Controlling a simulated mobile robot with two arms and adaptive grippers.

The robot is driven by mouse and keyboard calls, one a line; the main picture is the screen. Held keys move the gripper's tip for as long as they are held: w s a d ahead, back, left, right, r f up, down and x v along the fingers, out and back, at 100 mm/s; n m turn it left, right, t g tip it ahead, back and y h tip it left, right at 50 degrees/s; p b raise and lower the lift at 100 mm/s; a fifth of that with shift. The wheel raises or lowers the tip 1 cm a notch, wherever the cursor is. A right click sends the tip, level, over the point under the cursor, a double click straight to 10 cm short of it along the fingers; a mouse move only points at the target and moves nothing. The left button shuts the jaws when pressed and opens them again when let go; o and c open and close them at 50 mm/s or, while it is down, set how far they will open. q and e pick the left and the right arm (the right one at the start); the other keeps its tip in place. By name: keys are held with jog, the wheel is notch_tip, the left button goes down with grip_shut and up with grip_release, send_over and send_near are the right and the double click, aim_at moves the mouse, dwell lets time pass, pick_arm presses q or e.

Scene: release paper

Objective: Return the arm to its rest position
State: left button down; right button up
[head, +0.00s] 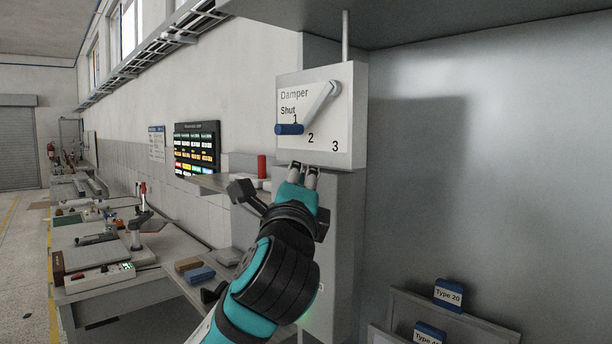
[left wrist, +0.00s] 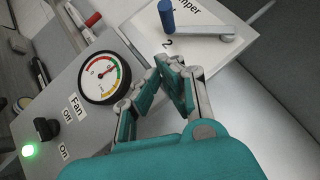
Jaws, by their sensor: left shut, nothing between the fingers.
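My left gripper (head: 303,172) is in front of the wall cabinet, just below the damper box (head: 350,150). Its fingers look closed together and empty, and they also meet in the left wrist view (left wrist: 172,68). The damper lever (head: 318,106) slants down to the left, with its blue handle (head: 289,128) beside the mark 1. In the left wrist view the blue handle (left wrist: 166,15) stands beyond the fingertips, apart from them. My right gripper is in neither view.
A fan panel with a round gauge (left wrist: 103,78), a black knob (left wrist: 45,128) and a lit green lamp (left wrist: 28,151) lies left of the gripper. A red cylinder (head: 262,166) stands on a shelf. Workbenches (head: 120,285) run along the left wall. Type-labelled blocks (head: 449,294) sit lower right.

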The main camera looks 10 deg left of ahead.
pick_arm(q)
jog(key=d+b+v, duration=0.1)
jog(key=v, duration=0.3)
jog(key=s+a+f+n+g+h, duration=0.15)
jog(key=f+n+g, duration=0.3)
jog(key=f, duration=1.45)
jog(key=s+a+f+n+g+h, duration=0.15)
jog(key=f+n+g, duration=0.3)
jog(key=f, duration=1.45)
jog(key=s+a+f+n+g, duration=0.2)
jog(key=s+f+n+g, duration=0.25)
jog(key=s+f, duration=0.75)
jog(key=s+a+f+n+g, duration=0.2)
jog(key=s+f+n+g, duration=0.25)
jog(key=s+f, duration=0.8)
jog(key=s+f+g, duration=0.1)
jog(key=s+f, duration=0.1)
jog(key=f, duration=1.1)
jog(key=s+f, duration=0.2)
jog(key=f, duration=1.1)
jog(key=s+a+f+g, duration=0.1)
jog(key=s+a+f, duration=0.2)
jog(key=s+f, duration=1.2)
jog(key=shift+s+a, duration=0.15)
jog(key=shift+s, duration=0.3)
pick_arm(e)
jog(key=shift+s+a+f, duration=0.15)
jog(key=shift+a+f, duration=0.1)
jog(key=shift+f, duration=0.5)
